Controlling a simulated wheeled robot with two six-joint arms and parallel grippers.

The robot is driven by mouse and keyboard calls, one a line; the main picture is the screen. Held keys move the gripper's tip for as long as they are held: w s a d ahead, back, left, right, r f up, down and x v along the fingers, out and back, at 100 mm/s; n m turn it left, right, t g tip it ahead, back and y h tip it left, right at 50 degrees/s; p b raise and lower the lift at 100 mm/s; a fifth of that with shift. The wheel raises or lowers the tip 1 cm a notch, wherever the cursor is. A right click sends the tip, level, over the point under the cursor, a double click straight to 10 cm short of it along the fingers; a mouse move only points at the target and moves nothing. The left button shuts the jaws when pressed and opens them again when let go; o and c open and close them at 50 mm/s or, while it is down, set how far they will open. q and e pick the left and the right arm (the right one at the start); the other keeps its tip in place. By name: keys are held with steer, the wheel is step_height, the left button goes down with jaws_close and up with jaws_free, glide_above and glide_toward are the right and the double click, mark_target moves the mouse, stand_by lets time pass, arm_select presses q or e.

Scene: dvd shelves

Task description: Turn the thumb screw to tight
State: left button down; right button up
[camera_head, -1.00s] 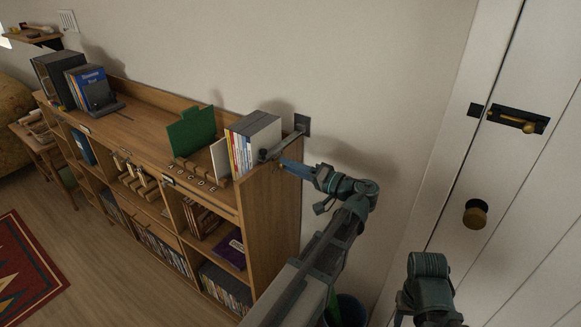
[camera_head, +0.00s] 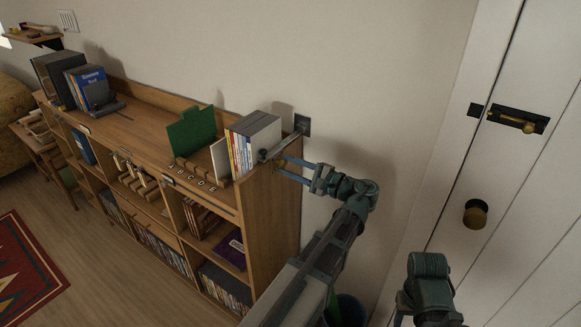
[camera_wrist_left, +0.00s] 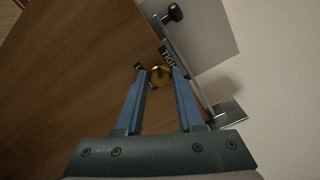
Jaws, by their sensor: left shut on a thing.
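Books (camera_head: 260,139) stand on the shelf top (camera_head: 138,124) close to my gripper. A white door (camera_head: 504,190) is at the right.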

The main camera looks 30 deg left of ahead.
arm_select(q)
steer(key=m, duration=0.5)
steer(key=shift+m, duration=0.3)
steer(key=m, duration=0.4)
steer(key=shift+m, duration=0.6)
steer(key=shift+f, duration=0.1)
steer(key=c, duration=0.5)
jaws_free()
steer(key=shift+c, duration=0.2)
steer(key=s+d, duration=0.1)
steer(key=d, duration=1.3)
